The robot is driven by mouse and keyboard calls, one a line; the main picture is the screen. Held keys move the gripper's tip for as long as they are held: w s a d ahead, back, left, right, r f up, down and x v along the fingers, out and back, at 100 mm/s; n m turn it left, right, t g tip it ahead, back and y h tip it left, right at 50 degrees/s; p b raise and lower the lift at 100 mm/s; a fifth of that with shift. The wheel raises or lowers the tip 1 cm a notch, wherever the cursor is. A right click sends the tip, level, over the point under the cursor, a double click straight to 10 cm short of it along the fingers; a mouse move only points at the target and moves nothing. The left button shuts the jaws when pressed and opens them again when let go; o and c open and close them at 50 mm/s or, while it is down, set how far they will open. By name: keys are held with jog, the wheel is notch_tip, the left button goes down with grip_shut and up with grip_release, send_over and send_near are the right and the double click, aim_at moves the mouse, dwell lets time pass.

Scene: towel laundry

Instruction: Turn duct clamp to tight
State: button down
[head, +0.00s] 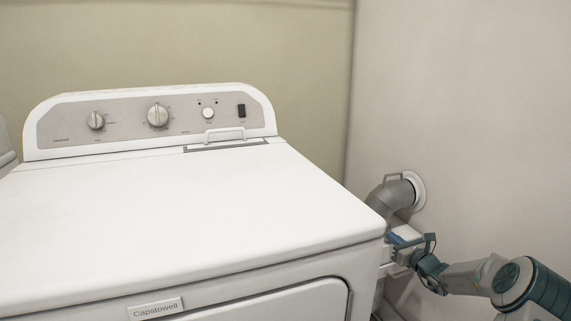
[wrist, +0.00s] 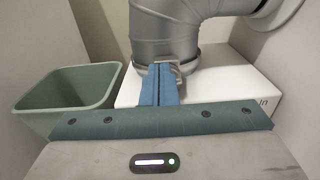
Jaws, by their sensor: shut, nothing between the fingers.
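The grey ribbed duct (head: 392,197) bends from the wall down behind the dryer's right side; it also fills the top of the wrist view (wrist: 172,30). A metal clamp band (wrist: 193,64) circles the duct's lower end, with a small grey tab or lever right by my fingertips. My gripper (wrist: 160,70) has its two blue fingers shut together and empty, pointing at the clamp. The fingertips overlap the band in the wrist view; I cannot tell if they touch it. In the head view my gripper (head: 395,239) is beside the dryer's right edge, partly hidden.
The white dryer (head: 190,210) fills the left of the head view. A grey-green bin (wrist: 65,90) stands left of my fingers. A white box (wrist: 235,88) lies behind and below the duct. A wall collar (head: 418,191) holds the duct's upper end. Walls close in at right.

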jog(key=shift+w+d+r+p, duration=0.1)
jog(key=shift+w+d+p, duration=0.05)
jog(key=shift+d+p, duration=0.2)
dwell(0.3)
jog(key=shift+w+d, duration=0.1)
jog(key=shift+d, duration=0.25)
dwell(0.3)
jog(key=p+v, duration=0.1)
jog(key=v, duration=0.5)
jog(key=shift+r+p, duration=0.25)
jog(key=shift+p, duration=0.1)
dwell(0.4)
